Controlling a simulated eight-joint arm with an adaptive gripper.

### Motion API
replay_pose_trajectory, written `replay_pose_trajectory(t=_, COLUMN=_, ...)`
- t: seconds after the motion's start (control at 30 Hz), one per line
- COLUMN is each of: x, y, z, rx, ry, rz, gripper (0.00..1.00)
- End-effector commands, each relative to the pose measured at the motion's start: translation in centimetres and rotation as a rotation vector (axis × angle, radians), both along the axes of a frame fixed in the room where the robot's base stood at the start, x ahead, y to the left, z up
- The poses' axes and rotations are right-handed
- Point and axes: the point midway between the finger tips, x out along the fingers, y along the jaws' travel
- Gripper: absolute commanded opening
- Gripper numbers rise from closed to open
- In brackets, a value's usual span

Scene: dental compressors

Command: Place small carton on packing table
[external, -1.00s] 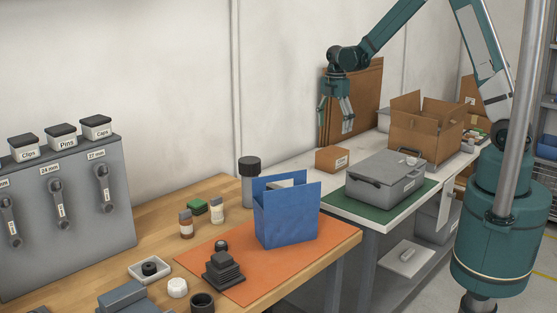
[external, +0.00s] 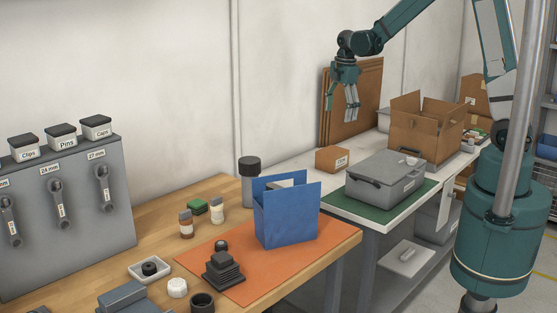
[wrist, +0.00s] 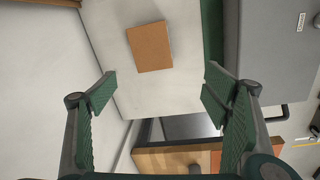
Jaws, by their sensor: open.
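The small carton (external: 332,159), a closed brown box with a small label, sits on the white packing table (external: 297,168), left of the grey case. In the wrist view the carton (wrist: 150,46) lies on the white tabletop (wrist: 105,28), ahead of and between the fingers. My gripper (external: 343,108) is open and empty, hanging fingers down above the table and above the carton, clear of it. In the wrist view its two green-padded fingers (wrist: 160,90) are wide apart with nothing between the tips.
A grey lidded case (external: 385,178) stands on a green mat (external: 350,209) right of the carton. An open cardboard box (external: 424,137) stands behind it. Flat brown boards (external: 362,100) lean on the wall.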

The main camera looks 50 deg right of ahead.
Motion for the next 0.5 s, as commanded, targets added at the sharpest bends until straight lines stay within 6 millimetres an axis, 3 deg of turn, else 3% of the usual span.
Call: replay_pose_trajectory(t=0.5, x=-6.4, y=2.2, z=7.3, rx=0.035, ry=-0.118, rz=-0.284, gripper=0.75)
